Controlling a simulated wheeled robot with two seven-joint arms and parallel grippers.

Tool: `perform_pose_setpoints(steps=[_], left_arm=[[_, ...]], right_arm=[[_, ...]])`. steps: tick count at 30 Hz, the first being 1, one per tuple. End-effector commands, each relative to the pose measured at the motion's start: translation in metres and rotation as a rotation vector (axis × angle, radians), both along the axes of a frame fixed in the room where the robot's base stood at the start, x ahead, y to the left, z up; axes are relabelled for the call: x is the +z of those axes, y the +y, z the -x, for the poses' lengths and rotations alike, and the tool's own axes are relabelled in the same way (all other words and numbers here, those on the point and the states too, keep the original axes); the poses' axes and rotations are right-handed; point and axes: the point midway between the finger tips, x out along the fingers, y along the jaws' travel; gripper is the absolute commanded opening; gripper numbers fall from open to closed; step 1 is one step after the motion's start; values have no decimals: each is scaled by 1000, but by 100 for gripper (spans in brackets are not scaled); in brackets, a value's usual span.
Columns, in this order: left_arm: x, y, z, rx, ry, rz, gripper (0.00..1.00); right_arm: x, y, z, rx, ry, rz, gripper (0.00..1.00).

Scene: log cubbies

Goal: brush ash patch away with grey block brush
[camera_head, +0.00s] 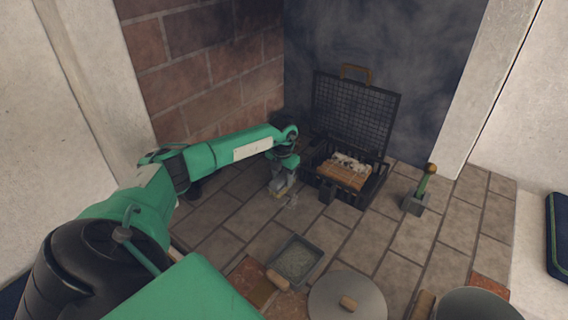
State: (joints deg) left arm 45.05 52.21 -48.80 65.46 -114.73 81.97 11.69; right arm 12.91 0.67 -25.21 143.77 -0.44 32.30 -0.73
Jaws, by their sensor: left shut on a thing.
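My left gripper (281,184) reaches down to the hearth tiles, left of the black fire basket. It is shut on a small grey block brush (279,189), which is mostly hidden by the fingers. The brush is low, at or just above the tiles; I cannot tell if it touches. A small pale grey ash patch (292,201) lies on the tiles right beside the brush, on its near right side. My right gripper is not in view.
A black mesh-lidded basket (353,109) with logs and ash stands just right of the gripper. A green-handled tool (425,184) stands farther right. A grey pan (295,261), a round lid (346,296) and a bucket (477,305) are in front. The tiles between are clear.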

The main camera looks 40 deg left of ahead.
Motion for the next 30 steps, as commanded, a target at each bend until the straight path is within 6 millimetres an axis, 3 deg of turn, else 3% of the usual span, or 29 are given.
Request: perform_pose_setpoints(steps=[6, 19, 30], left_arm=[[2, -2, 19, -2, 6, 0, 25], [0, -3, 23, -1, 3, 0, 25], [1, -5, 48, -2, 6, 0, 25]], right_arm=[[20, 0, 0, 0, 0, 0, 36], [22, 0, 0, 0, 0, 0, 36], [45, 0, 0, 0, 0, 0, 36]])
